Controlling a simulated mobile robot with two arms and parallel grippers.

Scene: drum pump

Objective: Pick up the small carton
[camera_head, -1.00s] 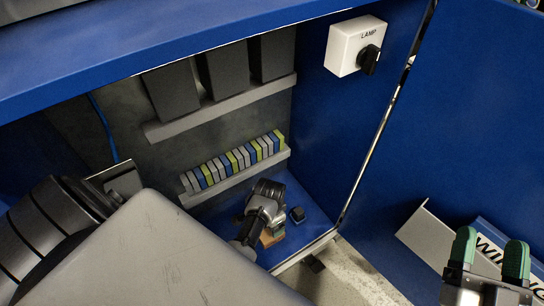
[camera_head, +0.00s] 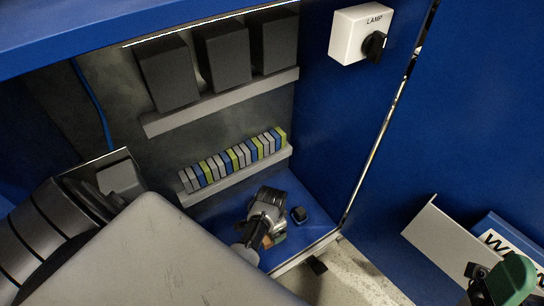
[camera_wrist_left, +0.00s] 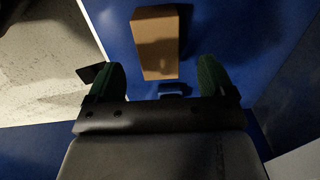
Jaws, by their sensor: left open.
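The small carton (camera_wrist_left: 157,42) is a plain brown box on the blue cabinet floor. In the left wrist view it lies ahead of my left gripper (camera_wrist_left: 160,72), its near end between the two fingertips in the picture, with gaps on both sides. The gripper is open and empty. In the head view my left gripper (camera_head: 262,222) is low inside the cabinet and hides most of the carton (camera_head: 276,240). My right gripper (camera_head: 498,278) is at the lower right, outside the cabinet, turned so that its finger gap is unclear.
A terminal row (camera_head: 235,160) and dark modules (camera_head: 225,55) are on the back wall. A white lamp switch (camera_head: 356,32) is on the side wall. A grey door pocket (camera_head: 440,240) is at right.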

